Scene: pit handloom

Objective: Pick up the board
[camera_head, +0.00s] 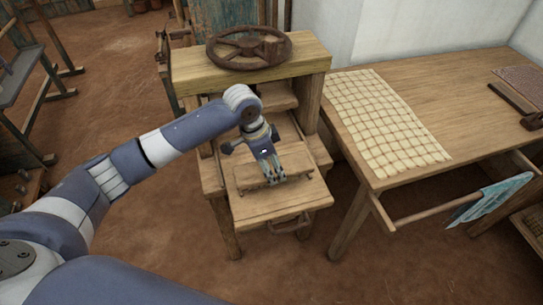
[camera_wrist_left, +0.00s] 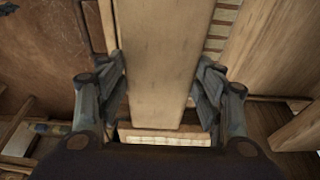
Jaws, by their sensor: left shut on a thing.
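The board (camera_wrist_left: 165,65) is a plain light-brown wooden plank. It runs up the middle of the left wrist view, between the two fingers of my left gripper (camera_wrist_left: 162,90). The fingers are shut on its two long edges. In the head view my left gripper (camera_head: 275,181) points down over the front of a wooden press-like stand, and the board (camera_head: 250,179) shows as a narrow strip on both sides of it. The gripper hides the middle of the board. I cannot tell whether the board touches the surface below. My right gripper is not in view.
The stand's front shelf (camera_head: 280,208) lies under the gripper. Behind it a thick beam (camera_head: 190,78) carries a rusty handwheel (camera_head: 249,48). A table (camera_head: 455,110) with a woven grid mat (camera_head: 385,120) stands at right. A blue cloth (camera_head: 490,200) hangs from its rail.

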